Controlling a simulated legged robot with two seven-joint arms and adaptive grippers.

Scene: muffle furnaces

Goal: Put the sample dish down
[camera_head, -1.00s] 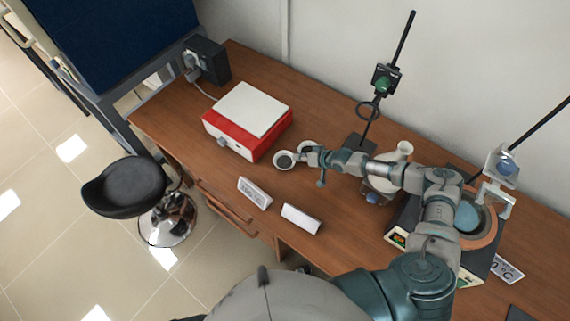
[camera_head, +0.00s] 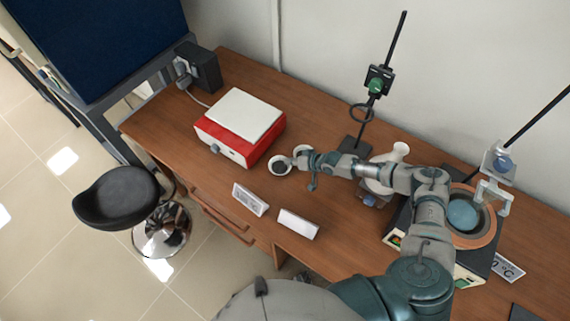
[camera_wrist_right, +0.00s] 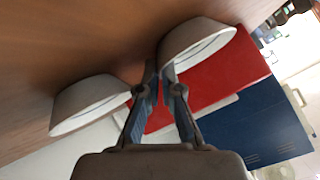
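A small round white dish with a dark inside (camera_head: 281,165) is at the tip of my right gripper (camera_head: 298,160), beside the red and white box. A second similar dish (camera_head: 302,151) is just behind it, partly hidden by the gripper. In the right wrist view my gripper (camera_wrist_right: 163,82) has its fingertips close together at the rim of the upper dish (camera_wrist_right: 198,42), seemingly pinching its wall. The other dish (camera_wrist_right: 88,105) is to the left of the fingers, apart from them. I cannot tell whether the held dish touches the table. My left gripper is not in view.
A red box with a white top (camera_head: 240,127) stands left of the dishes on the wooden table (camera_head: 190,140). Two white label cards (camera_head: 250,199) (camera_head: 298,223) stand in front. A ring stand (camera_head: 360,113) is behind, and a heating unit (camera_head: 473,234) is at right.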

